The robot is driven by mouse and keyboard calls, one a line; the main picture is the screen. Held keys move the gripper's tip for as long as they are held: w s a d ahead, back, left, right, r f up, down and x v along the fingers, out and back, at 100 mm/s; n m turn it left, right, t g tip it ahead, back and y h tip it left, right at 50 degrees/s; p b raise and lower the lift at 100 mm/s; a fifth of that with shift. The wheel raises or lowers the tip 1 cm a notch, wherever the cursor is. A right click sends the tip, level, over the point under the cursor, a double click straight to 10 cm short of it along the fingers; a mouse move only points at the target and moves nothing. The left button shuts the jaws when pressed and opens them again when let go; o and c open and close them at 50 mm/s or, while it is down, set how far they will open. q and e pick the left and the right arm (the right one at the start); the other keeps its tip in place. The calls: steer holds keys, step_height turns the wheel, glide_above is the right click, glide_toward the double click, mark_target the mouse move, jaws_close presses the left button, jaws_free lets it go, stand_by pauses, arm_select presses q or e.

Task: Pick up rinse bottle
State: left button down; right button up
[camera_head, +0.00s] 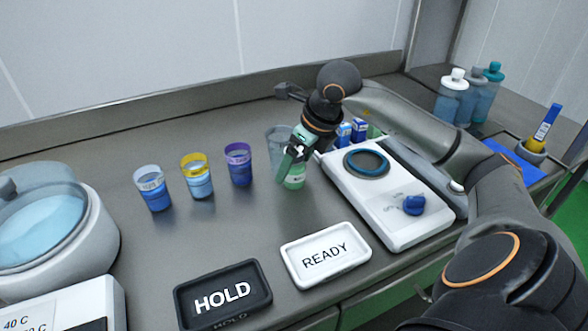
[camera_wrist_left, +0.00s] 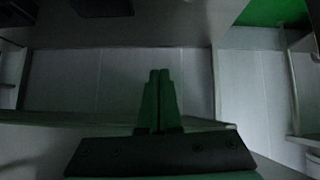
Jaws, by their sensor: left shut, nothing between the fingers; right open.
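Several-coloured squeeze bottles stand at the back right: one with a white cap (camera_head: 450,97), one with a grey cap (camera_head: 469,101) and one with a teal cap (camera_head: 487,95). Which is the rinse bottle I cannot tell; no label is readable. My right gripper is far left of the bottles. My left gripper (camera_wrist_left: 160,100) is shut and empty in the left wrist view, away from the bottles.
Cups with blue (camera_head: 152,188), yellow (camera_head: 197,176) and purple (camera_head: 238,164) rims stand left of the right gripper; a clear cup (camera_head: 279,140) is behind it. A white device (camera_head: 400,232) lies under my right arm. HOLD (camera_head: 222,295) and READY (camera_head: 325,255) trays are in front.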

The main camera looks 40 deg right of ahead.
steer(key=shift+x, duration=0.85)
steer(key=shift+r, duration=0.1)
steer(key=shift+c, duration=0.3)
jaws_close()
